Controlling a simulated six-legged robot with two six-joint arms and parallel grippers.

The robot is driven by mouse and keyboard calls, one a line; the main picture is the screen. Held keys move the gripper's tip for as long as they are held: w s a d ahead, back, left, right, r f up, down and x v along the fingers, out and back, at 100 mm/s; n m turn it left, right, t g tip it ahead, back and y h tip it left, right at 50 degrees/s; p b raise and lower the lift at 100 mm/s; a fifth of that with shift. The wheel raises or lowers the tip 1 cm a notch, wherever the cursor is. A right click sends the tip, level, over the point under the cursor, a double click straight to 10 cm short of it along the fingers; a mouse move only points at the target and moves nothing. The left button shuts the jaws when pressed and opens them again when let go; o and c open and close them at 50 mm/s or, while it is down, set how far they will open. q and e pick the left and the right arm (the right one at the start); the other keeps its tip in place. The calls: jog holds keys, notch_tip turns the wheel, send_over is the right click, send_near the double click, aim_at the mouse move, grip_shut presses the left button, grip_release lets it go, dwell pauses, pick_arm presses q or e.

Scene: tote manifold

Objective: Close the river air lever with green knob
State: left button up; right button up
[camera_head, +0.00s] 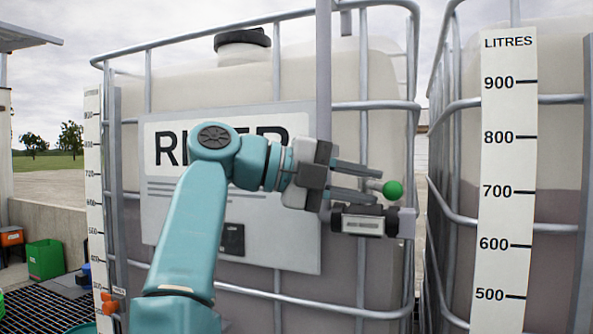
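The green knob (392,190) sits at the end of a short lever, in front of the tank with the partly hidden RIVER sign (230,245). My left gripper (379,186) reaches in from the left and points right at the knob. Its two fingers are apart, one above the other, with their tips just left of the knob. A short bit of the lever's stem shows between the tips; I cannot tell if they touch it. A dark and grey valve body (363,221) lies just below the fingers. My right gripper is not in view.
A grey vertical pipe (324,70) stands right behind the gripper's wrist. Metal cage bars (385,105) surround the tank. A second caged tank with a LITRES scale (508,150) stands at right. A green bin (45,259) and an orange box (12,237) are at far left.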

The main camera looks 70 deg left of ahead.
pick_arm(q)
jog(key=p+v, duration=0.2)
jog(key=v, duration=0.8)
jog(key=shift+s+p, duration=0.25)
jog(key=shift+p, duration=0.1)
jog(key=shift+r, duration=0.1)
jog(key=shift+w, duration=0.1)
grip_shut()
